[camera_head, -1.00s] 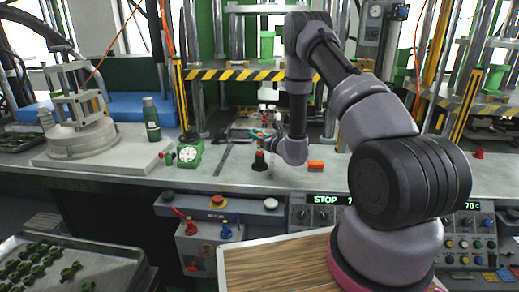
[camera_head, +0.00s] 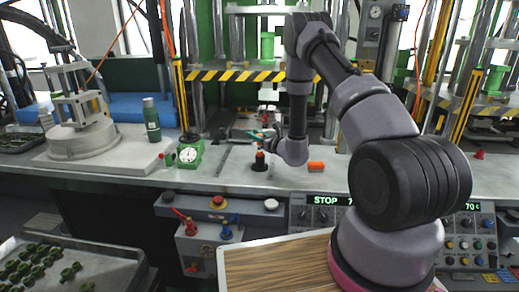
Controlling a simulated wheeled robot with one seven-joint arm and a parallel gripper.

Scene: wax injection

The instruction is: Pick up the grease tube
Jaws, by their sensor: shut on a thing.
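My gripper (camera_head: 264,139) is small and partly hidden by its own wrist in the head view, low over the grey workbench (camera_head: 225,174). A thin teal piece (camera_head: 255,134) shows at its jaws, and the jaws are shut on it. It may be the grease tube, but it is too small to make out its shape. Just below the gripper stands a small dark thing (camera_head: 259,162) with an orange-red upper part, on the bench. I cannot tell whether it touches the gripper.
An orange block (camera_head: 315,167) lies right of the gripper. A green dial gauge (camera_head: 188,153) and a dark green bottle (camera_head: 151,120) stand to the left. A press with a striped yellow-black bar (camera_head: 245,75) rises behind. A tray of green parts (camera_head: 100,262) is at lower left.

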